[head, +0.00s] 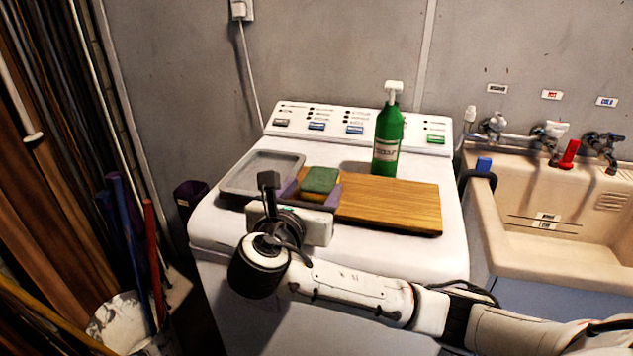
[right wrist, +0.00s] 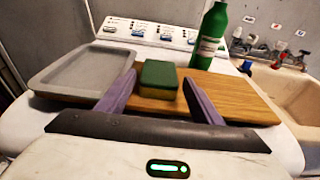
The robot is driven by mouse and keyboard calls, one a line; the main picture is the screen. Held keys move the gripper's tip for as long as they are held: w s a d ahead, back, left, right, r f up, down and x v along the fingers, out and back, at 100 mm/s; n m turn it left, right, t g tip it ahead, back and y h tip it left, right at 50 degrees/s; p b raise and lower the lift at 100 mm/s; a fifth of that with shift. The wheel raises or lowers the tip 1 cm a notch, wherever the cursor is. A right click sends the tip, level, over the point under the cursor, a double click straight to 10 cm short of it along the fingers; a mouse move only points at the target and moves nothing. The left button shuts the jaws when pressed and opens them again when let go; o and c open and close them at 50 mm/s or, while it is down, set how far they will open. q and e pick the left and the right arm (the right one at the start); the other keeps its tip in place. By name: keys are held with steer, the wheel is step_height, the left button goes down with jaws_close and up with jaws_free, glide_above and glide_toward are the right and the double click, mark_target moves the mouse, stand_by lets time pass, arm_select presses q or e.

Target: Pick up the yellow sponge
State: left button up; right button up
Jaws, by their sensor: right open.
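The yellow sponge (head: 317,197) has a green top layer and lies on the wooden board on top of the white washing machine. In the right wrist view the sponge (right wrist: 158,80) shows its green top and a thin yellow side, near the left end of the board. My right gripper (head: 312,191) is open, with its purple fingers on either side of the sponge. In the right wrist view the open gripper (right wrist: 160,82) has a finger to the left and a finger to the right of the sponge, with gaps visible. My left gripper is not in view.
A grey tray (head: 262,174) lies left of the wooden board (head: 395,205). A green pump bottle (head: 388,135) stands behind the board. The control panel (head: 340,122) rises at the back. A beige sink (head: 560,220) is at the right; a white bucket (head: 112,318) stands lower left.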

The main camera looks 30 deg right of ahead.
mark_target(318, 183)
steer(key=x, duration=0.6)
steer(key=shift+w+d+f, duration=0.15)
steer(key=shift+d, duration=0.05)
steer(key=c, duration=0.8)
